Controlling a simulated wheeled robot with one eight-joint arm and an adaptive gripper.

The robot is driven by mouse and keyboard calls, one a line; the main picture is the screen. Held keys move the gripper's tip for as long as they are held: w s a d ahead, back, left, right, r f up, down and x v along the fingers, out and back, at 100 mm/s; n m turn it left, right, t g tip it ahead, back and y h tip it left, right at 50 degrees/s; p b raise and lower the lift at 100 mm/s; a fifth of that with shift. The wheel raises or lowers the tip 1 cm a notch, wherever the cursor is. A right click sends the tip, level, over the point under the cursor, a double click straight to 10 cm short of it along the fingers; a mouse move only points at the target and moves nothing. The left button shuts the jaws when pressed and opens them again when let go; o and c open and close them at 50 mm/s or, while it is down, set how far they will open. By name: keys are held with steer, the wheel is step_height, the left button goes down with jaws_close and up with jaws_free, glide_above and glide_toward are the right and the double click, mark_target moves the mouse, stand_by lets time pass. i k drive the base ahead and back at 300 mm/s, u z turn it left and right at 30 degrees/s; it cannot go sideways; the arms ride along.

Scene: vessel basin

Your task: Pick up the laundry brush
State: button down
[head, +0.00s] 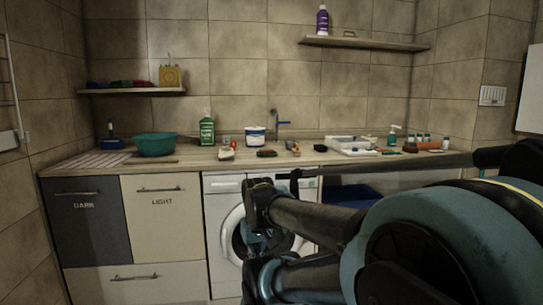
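I cannot tell for sure which item is the laundry brush. A small dark brown and green item (266,153) lies on the counter in front of the white tub, and it may be the brush. A small pale item (227,153) lies to its left, and a reddish-brown item (430,146) lies near the counter's right end. My dark arm reaches in from the lower right, in front of the washing machine. Its end, with what looks like my gripper (258,236), is below and in front of the counter, apart from these items. Its fingers are too dark to read.
The counter (190,164) holds a teal basin (154,145), a green bottle (207,130), a white tub (255,135) and a white sink (350,144) with a tap (279,123). Small bottles stand at right. Cabinets and a washing machine (224,190) are below. Two shelves hang above.

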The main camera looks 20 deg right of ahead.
mark_target(296, 152)
steer(key=z, duration=0.3)
steer(key=i, duration=1.2)
steer(key=z, duration=0.55)
